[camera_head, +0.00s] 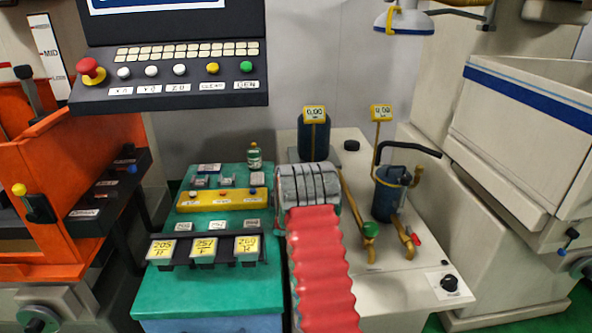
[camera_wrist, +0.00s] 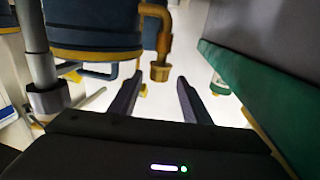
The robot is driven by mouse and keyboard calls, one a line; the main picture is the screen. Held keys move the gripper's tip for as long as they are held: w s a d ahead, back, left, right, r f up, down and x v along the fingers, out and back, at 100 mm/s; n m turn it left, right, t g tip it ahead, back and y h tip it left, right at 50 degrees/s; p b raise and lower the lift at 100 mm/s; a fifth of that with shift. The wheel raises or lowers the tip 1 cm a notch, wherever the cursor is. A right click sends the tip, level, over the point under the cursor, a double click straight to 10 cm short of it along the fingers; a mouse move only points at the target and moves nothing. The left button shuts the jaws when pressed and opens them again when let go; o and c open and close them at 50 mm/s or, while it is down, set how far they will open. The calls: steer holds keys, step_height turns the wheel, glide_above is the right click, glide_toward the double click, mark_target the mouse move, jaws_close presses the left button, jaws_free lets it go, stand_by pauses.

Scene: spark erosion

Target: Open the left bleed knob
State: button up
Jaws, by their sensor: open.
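In the head view two dark blue canisters stand on a pale cabinet top, the left one (camera_head: 314,138) farther back and the right one (camera_head: 391,192) nearer. Each has a yellow gauge reading about 0.00, the left gauge (camera_head: 314,113) and the right gauge (camera_head: 381,112). A green knob (camera_head: 370,229) sits on a brass pipe between them, and a small red handle (camera_head: 416,239) is on the pipe at right. I cannot tell which part is the left bleed knob. In the wrist view my gripper (camera_wrist: 153,84) is open and empty, with a brass pipe end (camera_wrist: 160,72) beyond its fingers.
In the wrist view a blue canister (camera_wrist: 92,25) with a yellow band is at upper left, and a green-edged surface (camera_wrist: 255,95) is at right. In the head view a green bench (camera_head: 210,280) carries labelled blocks. A black control panel (camera_head: 170,92) overhangs at upper left.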

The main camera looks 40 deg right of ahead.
steer(key=x, duration=0.7)
steer(key=shift+d, duration=0.25)
steer(key=shift+w, duration=0.1)
steer(key=c, duration=1)
